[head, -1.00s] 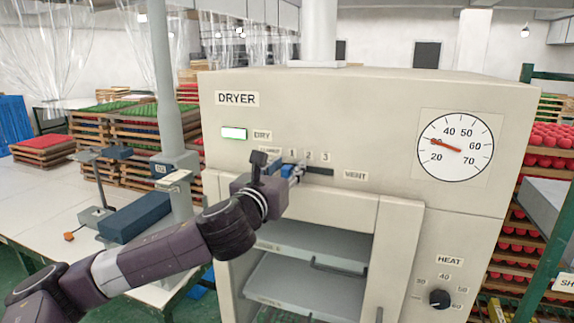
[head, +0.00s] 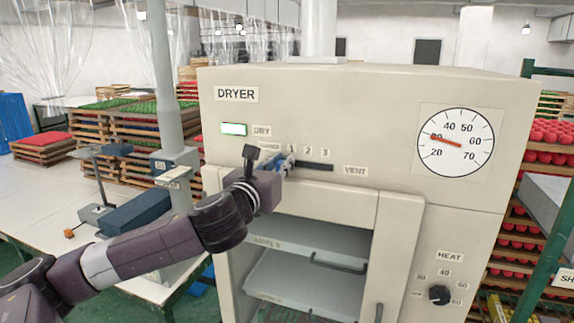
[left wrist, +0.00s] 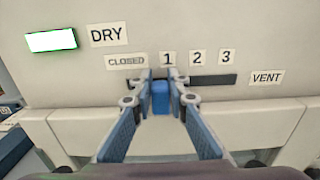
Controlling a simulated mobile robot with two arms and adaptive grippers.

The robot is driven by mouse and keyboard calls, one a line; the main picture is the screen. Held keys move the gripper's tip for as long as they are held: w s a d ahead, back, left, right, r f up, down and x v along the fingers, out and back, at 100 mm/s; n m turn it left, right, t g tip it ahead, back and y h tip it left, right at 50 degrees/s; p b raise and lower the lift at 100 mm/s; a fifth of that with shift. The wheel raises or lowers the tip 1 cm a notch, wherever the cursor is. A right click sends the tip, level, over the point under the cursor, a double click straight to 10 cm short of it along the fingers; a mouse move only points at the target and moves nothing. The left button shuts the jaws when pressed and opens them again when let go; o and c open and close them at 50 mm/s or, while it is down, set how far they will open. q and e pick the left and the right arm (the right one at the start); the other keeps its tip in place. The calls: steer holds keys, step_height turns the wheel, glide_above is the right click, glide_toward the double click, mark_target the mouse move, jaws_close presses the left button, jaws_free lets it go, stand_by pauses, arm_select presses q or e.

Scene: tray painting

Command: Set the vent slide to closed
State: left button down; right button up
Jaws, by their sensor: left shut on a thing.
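The vent slide's blue knob (left wrist: 160,97) stands in a dark horizontal slot (left wrist: 215,79) on the dryer front (head: 330,110). It sits just below and slightly left of the "1" label, right of the "CLOSED" label (left wrist: 126,61). My left gripper (head: 287,163) is shut on the knob, with one blue finger on each side of it in the left wrist view (left wrist: 160,92). The slot shows bare to the right, under "2" and "3"; its left end is hidden by a finger. My right gripper is not in view.
A "VENT" label (head: 355,170) is right of the slot. A lit green-edged "DRY" lamp (head: 233,129) is at upper left. A dial gauge (head: 456,142) and heat knob (head: 439,295) are at right. The dryer opening with trays (head: 305,285) lies below.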

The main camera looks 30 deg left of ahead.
arm_select(q)
steer(key=a, duration=0.3)
steer(key=shift+s+b, duration=0.35)
steer(key=shift+b, duration=0.05)
steer(key=c, duration=1.8)
jaws_free()
steer(key=shift+s+a, duration=0.1)
steer(key=shift+a, duration=0.15)
steer(key=shift+c, duration=0.2)
steer(key=shift+d, duration=0.15)
steer(key=v, duration=0.7)
steer(key=shift+s, duration=0.25)
